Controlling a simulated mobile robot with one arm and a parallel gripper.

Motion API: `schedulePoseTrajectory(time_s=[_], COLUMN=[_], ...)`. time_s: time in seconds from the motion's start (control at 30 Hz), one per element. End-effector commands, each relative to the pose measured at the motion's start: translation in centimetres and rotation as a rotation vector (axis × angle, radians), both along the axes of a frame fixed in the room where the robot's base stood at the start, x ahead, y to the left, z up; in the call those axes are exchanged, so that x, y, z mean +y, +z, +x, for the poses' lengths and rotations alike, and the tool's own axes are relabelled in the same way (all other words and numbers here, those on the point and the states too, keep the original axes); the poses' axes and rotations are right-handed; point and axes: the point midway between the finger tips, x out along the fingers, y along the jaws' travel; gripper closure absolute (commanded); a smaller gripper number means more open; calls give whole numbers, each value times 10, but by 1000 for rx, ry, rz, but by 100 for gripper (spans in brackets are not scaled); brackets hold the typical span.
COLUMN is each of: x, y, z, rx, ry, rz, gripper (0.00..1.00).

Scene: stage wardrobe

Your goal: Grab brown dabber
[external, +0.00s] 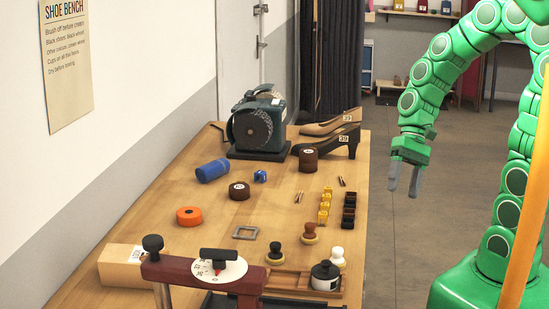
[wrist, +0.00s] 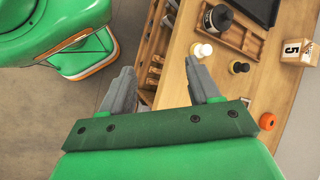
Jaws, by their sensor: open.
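The brown dabber (external: 309,230) stands upright on the wooden bench in the external view, with a brown knob and a pale yellowish base. A black-topped dabber (external: 275,251) stands nearer and to its left, and a white-topped dabber (external: 337,254) nearer and to its right. My gripper (external: 404,178) is open and empty, raised to the right of the bench, apart from every dabber. In the wrist view my gripper (wrist: 160,68) shows both fingers spread. The white-topped dabber (wrist: 201,50) and black-topped dabber (wrist: 238,68) show there; I cannot make out the brown one, perhaps behind the right finger.
On the bench (external: 170,215) are a wooden tray with a dark jar (external: 325,275), yellow cups (external: 325,204), dark cups (external: 349,211), an orange roll (external: 189,216), a grey square frame (external: 245,232), a grinder (external: 258,125) and shoes (external: 330,139). Open floor lies right of the bench.

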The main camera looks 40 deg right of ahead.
Motion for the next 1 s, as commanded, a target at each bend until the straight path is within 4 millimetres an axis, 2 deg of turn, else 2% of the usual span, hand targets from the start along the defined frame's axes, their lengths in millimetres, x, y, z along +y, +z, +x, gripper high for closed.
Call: schedulePoseTrajectory(time_s=[0.2, 0.5, 0.77, 1.0], x=[32, 68, 88, 98], y=[-12, -32, -56, -87], z=[28, 69, 106, 140], rx=[96, 251, 403, 556], ry=[-120, -316, -507, -697], rz=[110, 234, 313, 362], gripper=[38, 38, 38, 38])
